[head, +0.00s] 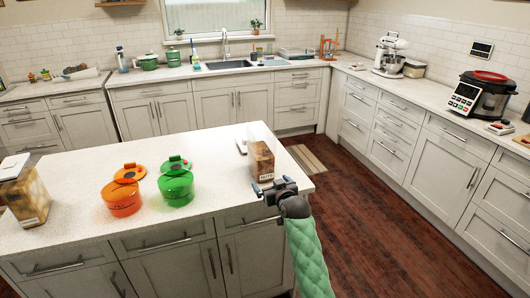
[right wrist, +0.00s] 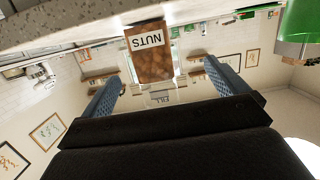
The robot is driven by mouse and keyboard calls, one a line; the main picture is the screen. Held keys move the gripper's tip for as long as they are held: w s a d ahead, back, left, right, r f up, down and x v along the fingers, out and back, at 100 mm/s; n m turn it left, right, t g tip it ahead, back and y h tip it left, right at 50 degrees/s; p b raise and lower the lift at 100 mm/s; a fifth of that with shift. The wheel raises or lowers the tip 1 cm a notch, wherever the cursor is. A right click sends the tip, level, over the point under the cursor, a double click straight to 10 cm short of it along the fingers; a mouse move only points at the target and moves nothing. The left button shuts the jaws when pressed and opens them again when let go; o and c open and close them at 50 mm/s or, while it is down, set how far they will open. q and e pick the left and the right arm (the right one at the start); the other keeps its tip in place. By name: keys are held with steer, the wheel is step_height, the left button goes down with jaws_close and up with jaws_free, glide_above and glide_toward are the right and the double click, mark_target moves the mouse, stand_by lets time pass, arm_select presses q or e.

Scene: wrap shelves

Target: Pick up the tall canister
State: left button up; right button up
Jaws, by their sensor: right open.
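A tall clear canister (head: 262,158) with brown contents stands upright near the right end of the island counter. Its label reads NUTS, and it also shows upside down in the right wrist view (right wrist: 150,66). My right gripper (head: 272,186) is in front of the canister, at the island's near right edge. In the right wrist view, its two blue fingers (right wrist: 163,85) are spread wide, with the canister ahead in the gap and nothing held. I cannot tell whether the fingertips reach beside the canister. My left gripper is not in view.
Another clear container (head: 24,196) with tan contents is at the far left. A small pale item (head: 242,146) lies beside the canister.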

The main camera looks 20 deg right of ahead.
mark_target(267, 152)
steer(key=w+r, duration=0.2)
steer(key=w+r+t, duration=0.1)
steer(key=w+r, duration=0.1)
steer(key=w+d+r+t, duration=0.1)
steer(key=w+r, duration=0.1)
steer(key=shift+w+d+r+m, duration=0.1)
steer(key=shift+w+r+m, duration=0.1)
steer(key=shift+r+m, duration=0.1)
steer(key=shift+w+d+r, duration=0.1)
steer(key=shift+w+r, duration=0.1)
steer(key=shift+r, duration=0.15)
steer(key=shift+w+r, duration=0.1)
steer(key=shift+w, duration=0.15)
steer(key=shift+w+p, duration=0.65)
steer(key=shift+w, duration=0.65)
steer(key=w+p, duration=0.2)
steer(key=w, duration=0.1)
steer(key=shift+w+r, duration=0.2)
arm_select(q)
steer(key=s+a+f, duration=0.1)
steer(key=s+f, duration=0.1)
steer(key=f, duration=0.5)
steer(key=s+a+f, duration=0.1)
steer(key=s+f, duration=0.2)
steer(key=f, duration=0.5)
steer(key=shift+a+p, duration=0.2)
steer(key=shift+p, duration=0.2)
arm_select(e)
steer(key=shift+w+f, duration=0.15)
steer(key=shift+w, duration=0.6)
